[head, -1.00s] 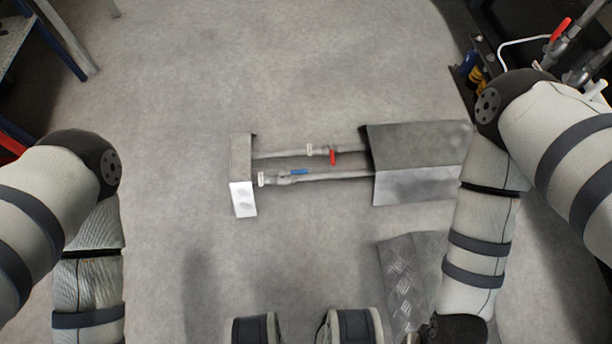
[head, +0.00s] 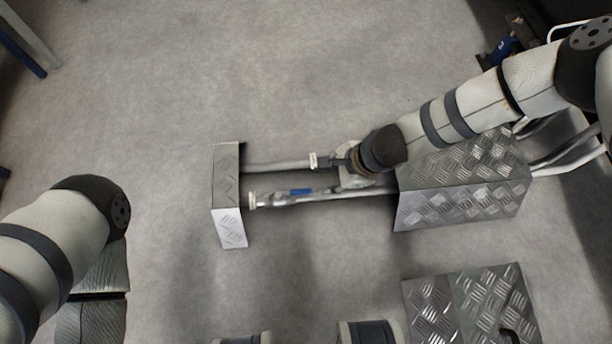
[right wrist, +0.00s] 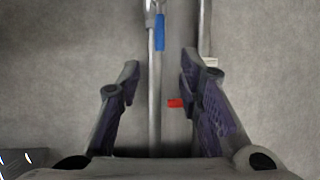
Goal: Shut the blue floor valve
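The blue floor valve's lever (head: 300,192) lies along the nearer of two low grey pipes in the head view. It also shows in the right wrist view (right wrist: 159,32), at the top, lined up with its pipe. My right gripper (head: 340,168) is over the pipes, to the right of the blue lever, partly hidden by its own wrist. In the right wrist view its fingers (right wrist: 160,72) are apart with nothing held; the blue lever is beyond the fingertips. My left gripper is out of view; only its arm shows at the left.
A red lever (right wrist: 175,103) on the other pipe shows between the fingers, near the right one; my wrist hides it in the head view. Tread-plate covers stand at the pipes' left end (head: 227,180) and right end (head: 465,185). The floor (head: 270,80) behind the pipes is clear.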

